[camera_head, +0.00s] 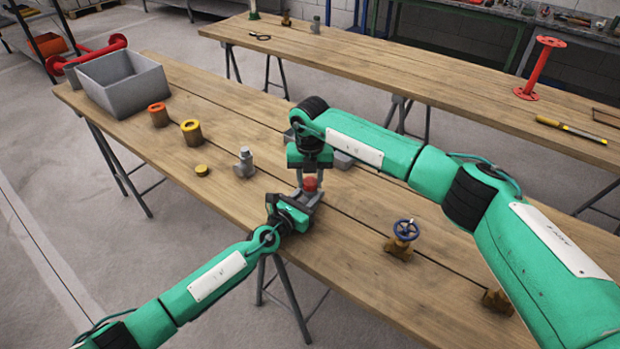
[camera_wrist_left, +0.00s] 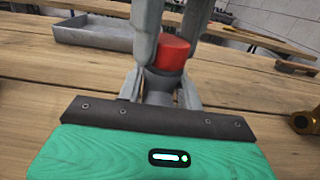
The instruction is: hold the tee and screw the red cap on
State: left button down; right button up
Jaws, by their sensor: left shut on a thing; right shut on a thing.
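The red cap (camera_head: 310,184) sits at the top of the tee between my two grippers, and it also shows in the left wrist view (camera_wrist_left: 173,53). My right gripper (camera_head: 308,183) comes down from above and is shut on the red cap. The grey tee (camera_wrist_left: 158,85) is just below the cap, mostly hidden by fingers. My left gripper (camera_head: 308,200) reaches in low from the left and is shut on the tee. I cannot tell whether the cap's thread is engaged.
A grey bin (camera_head: 122,85) stands at the far left of the table. An orange-topped fitting (camera_head: 158,114), a yellow-topped fitting (camera_head: 192,132), a yellow cap (camera_head: 202,170) and a grey fitting (camera_head: 245,162) stand left of my grippers. A blue-wheeled valve (camera_head: 403,238) stands to the right.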

pick_arm(q)
jog(key=shift+d, duration=0.1)
pick_arm(e)
jog(key=m, duration=1)
jog(key=shift+m, duration=0.3)
jog(key=o, duration=1.1)
jog(key=shift+r, duration=0.1)
jog(key=shift+r, duration=2.2)
jog(key=shift+c, duration=0.6)
